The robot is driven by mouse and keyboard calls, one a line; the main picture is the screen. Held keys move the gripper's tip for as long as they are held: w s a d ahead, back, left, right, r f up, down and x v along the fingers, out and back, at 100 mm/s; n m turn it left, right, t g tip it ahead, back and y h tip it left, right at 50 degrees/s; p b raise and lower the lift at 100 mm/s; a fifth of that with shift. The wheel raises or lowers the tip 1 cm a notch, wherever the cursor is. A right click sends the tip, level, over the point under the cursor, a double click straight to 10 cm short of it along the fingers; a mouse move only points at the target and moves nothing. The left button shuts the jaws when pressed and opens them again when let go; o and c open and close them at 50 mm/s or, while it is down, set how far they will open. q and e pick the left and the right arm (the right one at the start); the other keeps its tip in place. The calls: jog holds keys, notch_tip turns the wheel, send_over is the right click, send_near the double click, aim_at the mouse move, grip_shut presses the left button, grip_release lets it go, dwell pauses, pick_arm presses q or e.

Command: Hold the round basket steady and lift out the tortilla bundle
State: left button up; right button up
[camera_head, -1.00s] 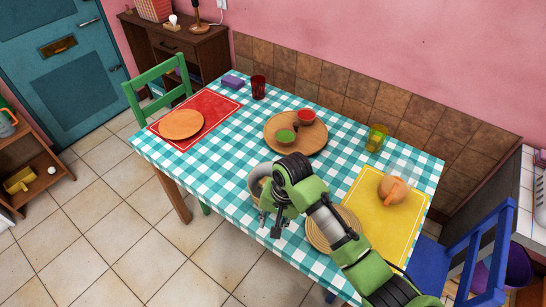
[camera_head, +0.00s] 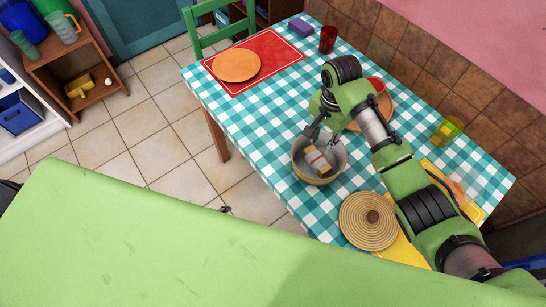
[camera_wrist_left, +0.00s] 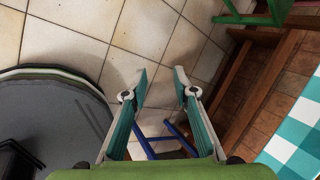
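The round basket (camera_head: 300,172) stands near the table's front edge in the head view, uncovered. The tortilla bundle (camera_head: 319,161), pale with a brown band, lies inside it. My right gripper (camera_head: 322,143) reaches down over the basket from its far side. Its fingers look spread apart, at the basket's opening and close to the bundle; contact cannot be told. My left gripper (camera_wrist_left: 164,78) is open and empty in the left wrist view, over the tiled floor. It is away from the basket, which that view does not show.
The woven lid (camera_head: 358,226) with a dark knob lies beside the basket, partly on the yellow mat (camera_head: 399,252). A round wooden board (camera_head: 385,107) with small bowls is behind my right arm. A red mat (camera_head: 285,48) holds an orange plate (camera_head: 236,65). A yellow glass (camera_head: 446,130) stands at right.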

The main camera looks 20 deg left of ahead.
pick_arm(q)
jog(key=w+d+r+m+t+h, duration=0.1)
jog(key=w+d+r+m+t, duration=0.1)
jog(key=w+d+r+m, duration=0.25)
jog(key=w+d+r+m+t+h, duration=0.1)
jog(key=w+r+m, duration=0.2)
jog(key=r+m, duration=0.4)
jog(key=m+t+h, duration=0.3)
jog(key=m, duration=0.6)
send_near(296, 141)
jog(key=shift+n, duration=0.25)
jog(key=x, duration=1.1)
jog(key=shift+c, duration=0.2)
grip_shut()
